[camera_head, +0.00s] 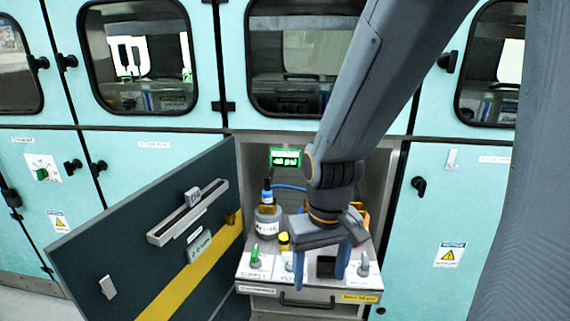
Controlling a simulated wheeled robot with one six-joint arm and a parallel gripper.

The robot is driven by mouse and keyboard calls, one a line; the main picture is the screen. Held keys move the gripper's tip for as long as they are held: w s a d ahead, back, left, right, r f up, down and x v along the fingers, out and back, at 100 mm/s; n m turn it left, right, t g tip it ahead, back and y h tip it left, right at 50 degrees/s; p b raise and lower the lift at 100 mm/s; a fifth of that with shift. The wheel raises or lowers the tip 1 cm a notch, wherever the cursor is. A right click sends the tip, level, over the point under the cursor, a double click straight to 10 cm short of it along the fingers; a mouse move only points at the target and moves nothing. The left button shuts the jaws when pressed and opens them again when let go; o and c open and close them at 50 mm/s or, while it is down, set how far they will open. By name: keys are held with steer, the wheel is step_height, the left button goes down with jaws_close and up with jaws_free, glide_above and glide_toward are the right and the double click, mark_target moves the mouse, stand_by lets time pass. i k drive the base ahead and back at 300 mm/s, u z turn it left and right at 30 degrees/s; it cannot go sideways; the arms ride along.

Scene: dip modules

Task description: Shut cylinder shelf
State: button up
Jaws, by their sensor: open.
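The cylinder shelf (310,299) is a pale pull-out tray inside an open cabinet bay, with a dark handle on its front face. A grey bottle with a blue cap (268,222) stands on its left side. A small yellow-capped item (284,242) is beside it. My gripper (317,272) points down over the right half of the shelf, its blue fingers apart. Whether a finger touches the shelf cannot be told. My wrist hides part of an orange item (360,211) behind it.
A dark cabinet door (110,245) with a yellow stripe stands wide open on the left. Teal cabinets with windows run along the back. A closed teal door (430,215) flanks the bay on the right. A green display (285,157) is inside the bay.

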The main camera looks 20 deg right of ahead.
mark_target(271, 276)
steer(key=z, duration=2)
steer(key=k, duration=0.7)
steer(key=u, duration=1.8)
